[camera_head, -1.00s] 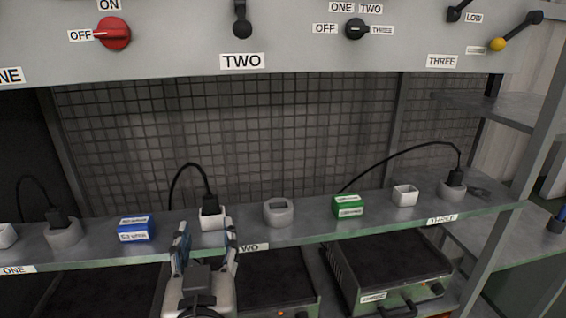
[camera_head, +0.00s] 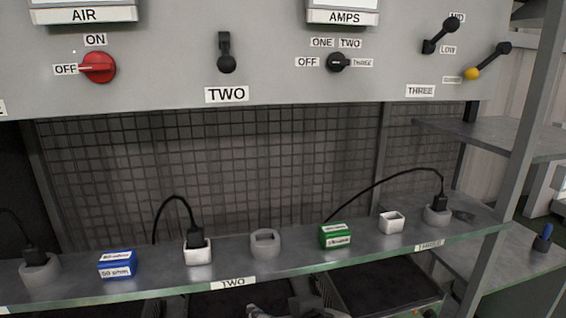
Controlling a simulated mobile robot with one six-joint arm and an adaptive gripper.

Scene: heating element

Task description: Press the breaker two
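Breaker two is taken to be the black lever (camera_head: 226,56) on the grey panel, above the label TWO (camera_head: 227,94). Its round knob hangs downward. Nothing touches it. A grey and dark part of my arm or gripper (camera_head: 300,303) shows at the bottom edge, below the shelf front. It is far below the lever. Its fingertips cannot be made out, so its opening is unclear.
The shelf (camera_head: 330,260) below holds plugs, sockets, a blue box (camera_head: 117,265) and a green box (camera_head: 336,236). Space before the panel looks clear.

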